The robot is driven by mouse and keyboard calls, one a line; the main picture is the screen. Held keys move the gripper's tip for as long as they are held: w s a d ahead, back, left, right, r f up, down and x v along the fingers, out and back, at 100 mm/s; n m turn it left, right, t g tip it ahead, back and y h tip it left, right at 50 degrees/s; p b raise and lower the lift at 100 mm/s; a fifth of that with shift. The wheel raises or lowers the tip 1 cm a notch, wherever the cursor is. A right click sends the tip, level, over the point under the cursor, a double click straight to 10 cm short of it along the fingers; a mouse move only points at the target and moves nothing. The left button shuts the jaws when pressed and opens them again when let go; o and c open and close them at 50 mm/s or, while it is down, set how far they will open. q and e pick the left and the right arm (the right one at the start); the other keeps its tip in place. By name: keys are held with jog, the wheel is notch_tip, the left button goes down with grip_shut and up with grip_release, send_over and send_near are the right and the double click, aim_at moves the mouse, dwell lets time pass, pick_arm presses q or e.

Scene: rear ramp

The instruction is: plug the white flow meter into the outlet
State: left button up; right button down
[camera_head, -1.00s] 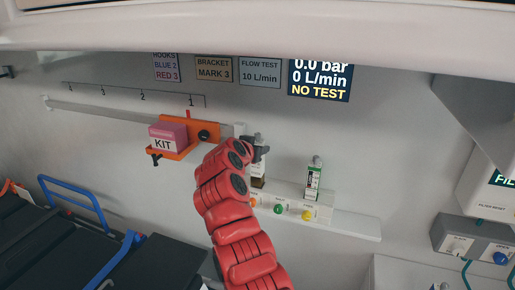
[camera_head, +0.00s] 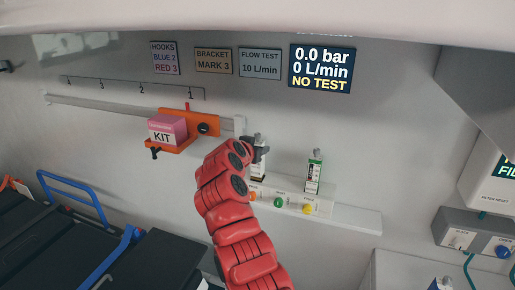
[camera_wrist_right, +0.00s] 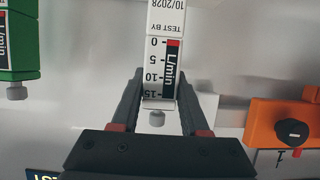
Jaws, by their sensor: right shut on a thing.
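My right gripper (camera_head: 256,146) is shut on the white flow meter (camera_wrist_right: 163,55), its fingers on either side of the scale end. The flow meter also shows in the head view (camera_head: 260,166), upright and partly hidden by my gripper. Its lower end is just above or at the leftmost outlet with an orange button (camera_head: 252,196); I cannot tell if they touch. Beside it are outlets with a green button (camera_head: 278,202) and a yellow button (camera_head: 307,209). A green flow meter (camera_head: 314,174) stands upright above the right part of this row. My left gripper is not in view.
A wall screen (camera_head: 320,69) reads 0.0 bar, 0 L/min, NO TEST. An orange bracket (camera_head: 207,122) with a pink kit box (camera_head: 165,131) hangs on a rail to the left. A grey box (camera_head: 473,236) is at the right. A stretcher with blue rails (camera_head: 75,190) is at lower left.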

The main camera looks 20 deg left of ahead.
jog(key=shift+f+b, duration=0.5)
jog(key=shift+f, duration=0.25)
jog(key=shift+c, duration=1.6)
grip_release()
jog(key=b+v, duration=0.4)
jog(key=v, duration=1.3)
jog(key=shift+s+r, duration=0.15)
jog(key=shift+s, duration=0.05)
